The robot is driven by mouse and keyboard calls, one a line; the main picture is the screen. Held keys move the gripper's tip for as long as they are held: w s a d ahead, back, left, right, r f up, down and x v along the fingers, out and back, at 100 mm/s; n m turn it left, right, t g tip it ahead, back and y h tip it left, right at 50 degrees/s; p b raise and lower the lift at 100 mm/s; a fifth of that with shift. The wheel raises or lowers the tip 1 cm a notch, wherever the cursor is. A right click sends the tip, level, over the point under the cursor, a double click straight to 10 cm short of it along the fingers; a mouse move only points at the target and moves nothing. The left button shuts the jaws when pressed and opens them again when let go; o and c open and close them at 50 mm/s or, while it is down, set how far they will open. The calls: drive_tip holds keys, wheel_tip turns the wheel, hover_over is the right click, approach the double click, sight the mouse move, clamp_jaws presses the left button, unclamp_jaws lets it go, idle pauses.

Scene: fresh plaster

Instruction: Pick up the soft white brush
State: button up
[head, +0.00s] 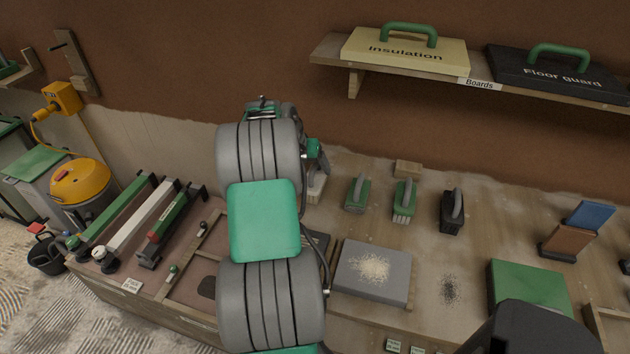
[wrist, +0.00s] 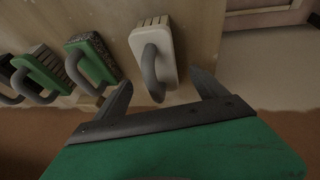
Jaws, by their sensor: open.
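The soft white brush (wrist: 153,45) has a pale body and a grey loop handle. In the wrist view it lies on the bench, ahead of my gripper. My gripper (wrist: 160,90) is open, with its two dark fingers apart, one on each side of the near end of the brush's handle. I cannot tell whether either finger touches it. In the head view my arm hides most of the brush (head: 316,188), and only a pale part shows. My gripper's fingers are hard to make out there.
To the brush's right in the head view stand a green block with a grey handle (head: 357,194), a green brush (head: 404,201) and a black brush (head: 452,212). A grey board with pale powder (head: 346,290) lies nearer. A shelf (head: 330,52) with boards hangs above.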

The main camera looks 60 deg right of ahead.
sight(315, 178)
drive_tip(key=x, duration=0.3)
drive_tip(key=shift+f, duration=0.35)
drive_tip(key=c, duration=1.6)
